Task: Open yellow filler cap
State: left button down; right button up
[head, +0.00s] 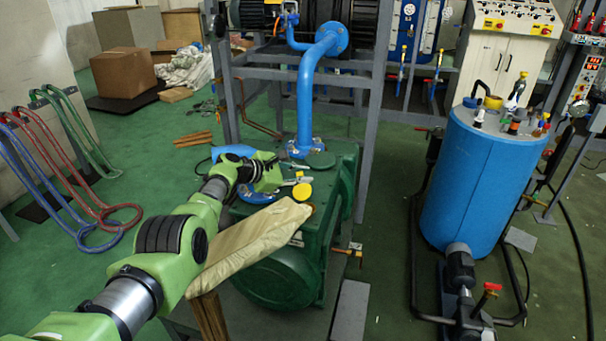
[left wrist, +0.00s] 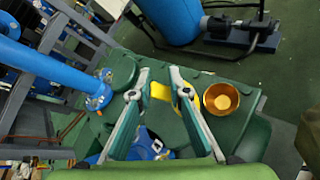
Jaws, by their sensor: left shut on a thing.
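The yellow filler cap (head: 302,191) shows as a yellow disc at the fingertips of my left gripper (head: 299,172), above the green pump (head: 335,185). In the left wrist view, the yellow cap (left wrist: 160,91) is between the two fingers of my left gripper (left wrist: 159,76), partly hidden behind the right finger. The gripper is shut on it. A round, gold-coloured opening (left wrist: 221,98) in the pump's top lies just right of the cap and apart from it. My right gripper is not in view.
A blue pipe (head: 306,105) rises from the pump close behind my left gripper. A grey frame (head: 372,125) stands at the pump's right, and a blue tank (head: 470,185) is further right.

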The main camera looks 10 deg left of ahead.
pick_arm(q)
jog(key=c, duration=2.3)
grip_release()
jog(key=shift+s+a+f, duration=0.2)
jog(key=shift+a+f, duration=0.15)
jog(key=shift+f, duration=0.25)
jog(key=shift+a, duration=0.2)
jog(key=shift+s+a+r, duration=0.1)
jog(key=shift+a, duration=0.05)
jog(key=v, duration=0.7)
jog(key=r+v, duration=0.1)
jog(key=v, duration=0.3)
jog(key=shift+d+r, duration=0.15)
jog(key=shift+d, duration=0.15)
